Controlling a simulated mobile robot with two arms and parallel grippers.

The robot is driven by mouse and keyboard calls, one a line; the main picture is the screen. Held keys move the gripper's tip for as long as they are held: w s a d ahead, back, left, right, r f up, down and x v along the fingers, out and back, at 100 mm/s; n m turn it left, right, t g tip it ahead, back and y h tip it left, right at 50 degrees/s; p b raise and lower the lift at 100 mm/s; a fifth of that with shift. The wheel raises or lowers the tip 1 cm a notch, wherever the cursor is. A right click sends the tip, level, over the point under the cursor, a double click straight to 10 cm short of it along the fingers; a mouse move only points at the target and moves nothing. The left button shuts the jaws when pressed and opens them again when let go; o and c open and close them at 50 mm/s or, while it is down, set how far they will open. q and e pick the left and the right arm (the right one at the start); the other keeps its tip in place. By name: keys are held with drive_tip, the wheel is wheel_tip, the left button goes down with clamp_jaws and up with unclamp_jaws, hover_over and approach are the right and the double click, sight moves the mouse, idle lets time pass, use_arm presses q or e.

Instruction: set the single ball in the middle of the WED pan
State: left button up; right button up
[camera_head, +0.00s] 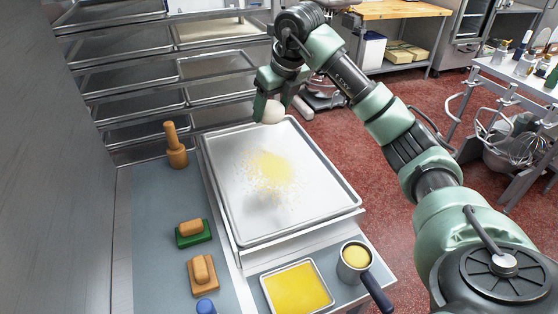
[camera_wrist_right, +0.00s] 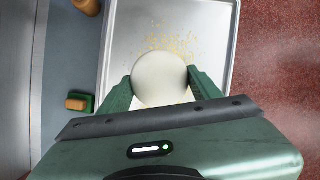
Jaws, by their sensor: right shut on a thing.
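My right gripper (camera_head: 273,108) is shut on a pale round dough ball (camera_head: 272,113) and holds it over the far edge of a large metal pan (camera_head: 336,194). In the right wrist view the ball (camera_wrist_right: 160,79) sits between the two green fingers of the gripper (camera_wrist_right: 160,88), with part of the pan (camera_wrist_right: 222,40) below it. The pan is empty apart from a yellow crumbly scatter (camera_head: 270,170) in its middle. I see no readable WED label. My left gripper is not in view.
Left of the pan a blue-grey surface (camera_head: 150,255) holds a wooden pestle-like tool (camera_head: 175,147) and a green-based brush (camera_head: 193,233). In front are a yellow-filled tray (camera_head: 297,289) and a pot (camera_head: 355,259) with its handle outward. Rack shelves (camera_head: 120,45) stand behind.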

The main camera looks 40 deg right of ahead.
wheel_tip(320, 180, down, 12)
drive_tip(key=shift+r+p, duration=0.1)
drive_tip(key=shift+p, duration=1.05)
drive_tip(key=shift+f, duration=0.6)
wheel_tip(320, 180, down, 3)
drive_tip(key=shift+f+p, duration=0.1)
drive_tip(key=shift+p, duration=0.45)
drive_tip(key=shift+f, duration=0.3)
drive_tip(key=o, duration=1.5)
